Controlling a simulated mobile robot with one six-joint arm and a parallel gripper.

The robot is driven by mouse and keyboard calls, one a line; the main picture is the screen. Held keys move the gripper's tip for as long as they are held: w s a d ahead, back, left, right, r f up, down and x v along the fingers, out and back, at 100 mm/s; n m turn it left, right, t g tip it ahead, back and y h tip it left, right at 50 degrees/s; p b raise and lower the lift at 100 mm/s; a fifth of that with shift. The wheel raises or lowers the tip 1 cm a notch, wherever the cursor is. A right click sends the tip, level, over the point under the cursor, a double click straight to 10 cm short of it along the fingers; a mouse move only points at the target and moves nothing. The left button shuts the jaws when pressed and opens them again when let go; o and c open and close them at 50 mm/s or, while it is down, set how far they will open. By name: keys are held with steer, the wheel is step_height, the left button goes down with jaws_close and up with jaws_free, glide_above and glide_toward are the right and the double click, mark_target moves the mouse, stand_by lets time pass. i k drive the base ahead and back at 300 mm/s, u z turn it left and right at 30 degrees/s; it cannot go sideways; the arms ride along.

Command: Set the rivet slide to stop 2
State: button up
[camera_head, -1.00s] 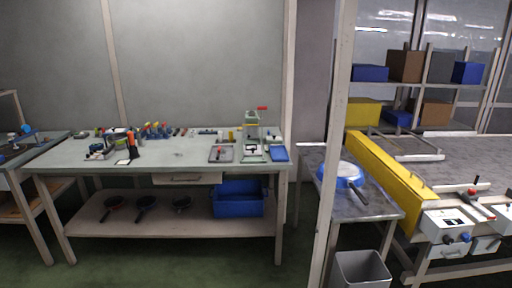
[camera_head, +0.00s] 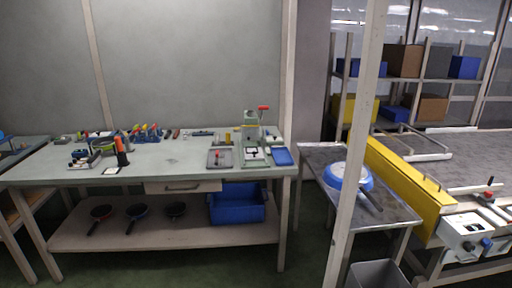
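A green-grey press with a red-tipped lever (camera_head: 251,130) stands at the right end of the workbench (camera_head: 180,158). Left of it lies a grey plate with a small red knob (camera_head: 218,158). This may be the rivet slide, but it is too small to read any stop marks or tell its position. A blue tray (camera_head: 282,157) lies right of the press. My gripper is not in view.
A drawer (camera_head: 182,186) sits under the bench top; a blue bin (camera_head: 237,203) and several pans are on the lower shelf. A pale post (camera_head: 357,150) stands right of centre. A side table with a blue-rimmed pan (camera_head: 350,176) and yellow conveyor guard (camera_head: 405,185) are beyond. Floor before the bench is partly clear.

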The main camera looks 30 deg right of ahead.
mark_target(251, 154)
steer(key=z, duration=0.2)
steer(key=i, duration=1.3)
steer(key=u, duration=0.55)
